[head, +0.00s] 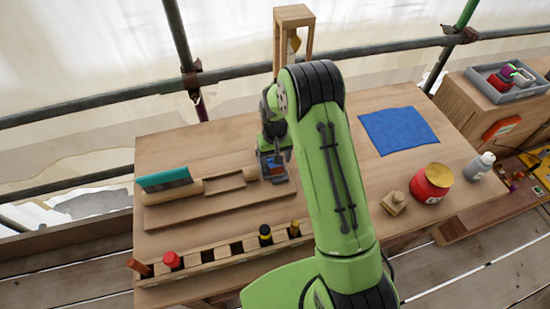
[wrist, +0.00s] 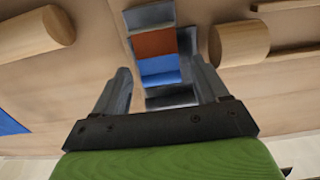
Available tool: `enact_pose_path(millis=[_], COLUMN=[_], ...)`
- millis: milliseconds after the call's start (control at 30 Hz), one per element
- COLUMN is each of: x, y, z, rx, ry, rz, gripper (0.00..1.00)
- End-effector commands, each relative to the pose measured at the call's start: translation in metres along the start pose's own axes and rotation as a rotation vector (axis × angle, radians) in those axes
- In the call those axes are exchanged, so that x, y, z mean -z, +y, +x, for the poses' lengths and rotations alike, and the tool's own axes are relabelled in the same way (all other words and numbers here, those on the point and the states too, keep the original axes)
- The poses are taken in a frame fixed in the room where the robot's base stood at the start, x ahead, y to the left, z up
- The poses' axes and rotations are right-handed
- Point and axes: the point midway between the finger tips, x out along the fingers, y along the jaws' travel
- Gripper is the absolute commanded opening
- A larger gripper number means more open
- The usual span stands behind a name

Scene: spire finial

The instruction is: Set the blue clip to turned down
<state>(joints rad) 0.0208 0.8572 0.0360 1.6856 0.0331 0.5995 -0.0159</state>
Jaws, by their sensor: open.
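The blue clip (wrist: 160,70) shows in the wrist view as a blue piece beside an orange-red piece (wrist: 154,43), both within a grey holder (wrist: 148,17). My gripper (wrist: 160,85) is open, with one finger on each side of the blue clip's near end. I cannot tell whether the fingers touch it. In the head view my gripper (head: 271,153) points down over the holder, where a bit of blue (head: 266,164) shows. Which way the clip is turned cannot be told.
A wooden board with a rounded bar (head: 188,195) and a teal-topped block (head: 164,178) lies left. A wooden rack (head: 220,252) with red, black and yellow pieces runs along the front. A blue cloth (head: 399,130), red jar (head: 431,184) and wooden stamp (head: 394,202) are right. A wooden frame (head: 294,18) stands behind.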

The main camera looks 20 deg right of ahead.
Motion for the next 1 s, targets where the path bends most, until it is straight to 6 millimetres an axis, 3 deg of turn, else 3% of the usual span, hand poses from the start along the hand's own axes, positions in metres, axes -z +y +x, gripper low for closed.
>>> enact_pose_path(millis=[233, 600, 1000], x=[0.0004, 0.0003, 0.0042], y=[0.0001, 0.0001, -0.0001], z=[0.0010, 0.0007, 0.0063], rx=[0.000, 0.000, 0.000], ry=[0.001, 0.001, -0.130], rz=[0.000, 0.000, 0.000], gripper=[0.73, 0.17, 0.17])
